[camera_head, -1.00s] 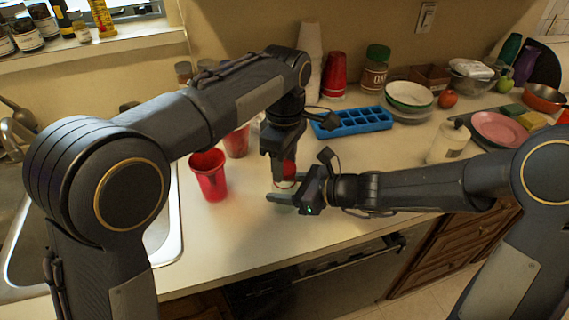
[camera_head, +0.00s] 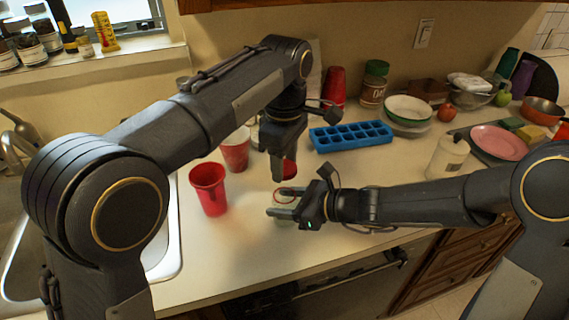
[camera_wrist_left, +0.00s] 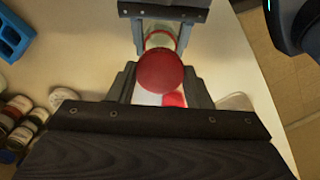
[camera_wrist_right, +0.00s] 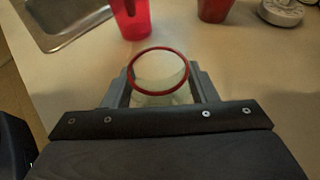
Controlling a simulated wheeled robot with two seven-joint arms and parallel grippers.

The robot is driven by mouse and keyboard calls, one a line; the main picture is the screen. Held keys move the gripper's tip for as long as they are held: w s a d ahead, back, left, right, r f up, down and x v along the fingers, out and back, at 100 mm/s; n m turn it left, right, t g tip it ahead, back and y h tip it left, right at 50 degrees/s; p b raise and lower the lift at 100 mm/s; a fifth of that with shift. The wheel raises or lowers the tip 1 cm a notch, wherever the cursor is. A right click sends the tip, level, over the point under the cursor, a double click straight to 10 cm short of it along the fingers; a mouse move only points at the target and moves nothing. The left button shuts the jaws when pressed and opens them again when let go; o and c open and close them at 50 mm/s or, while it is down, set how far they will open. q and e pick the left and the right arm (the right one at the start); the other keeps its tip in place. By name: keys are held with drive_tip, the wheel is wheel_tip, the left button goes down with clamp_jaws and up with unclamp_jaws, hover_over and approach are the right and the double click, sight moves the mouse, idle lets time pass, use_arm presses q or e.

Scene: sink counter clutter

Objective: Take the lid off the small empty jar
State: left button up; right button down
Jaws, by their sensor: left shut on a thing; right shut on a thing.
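My left gripper (camera_head: 284,170) is shut on the red lid (camera_wrist_left: 160,72) and holds it above the jar, apart from it. The small clear jar (camera_wrist_right: 160,75) has an open top with a red ring at its rim, and looks empty. My right gripper (camera_head: 282,202) is shut around the jar from the side, low over the counter. In the left wrist view the jar (camera_wrist_left: 160,40) is partly hidden behind the lid. In the head view the jar is mostly hidden by the right gripper's fingers.
A red cup (camera_head: 210,190) stands left of the jar, with another red cup (camera_head: 236,150) behind it. A blue ice tray (camera_head: 350,137) lies behind. A white bottle (camera_head: 447,158) stands at right near my right arm. The sink (camera_head: 165,240) is at left. The front counter is clear.

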drive_tip(key=shift+c, duration=2.4)
unclamp_jaws()
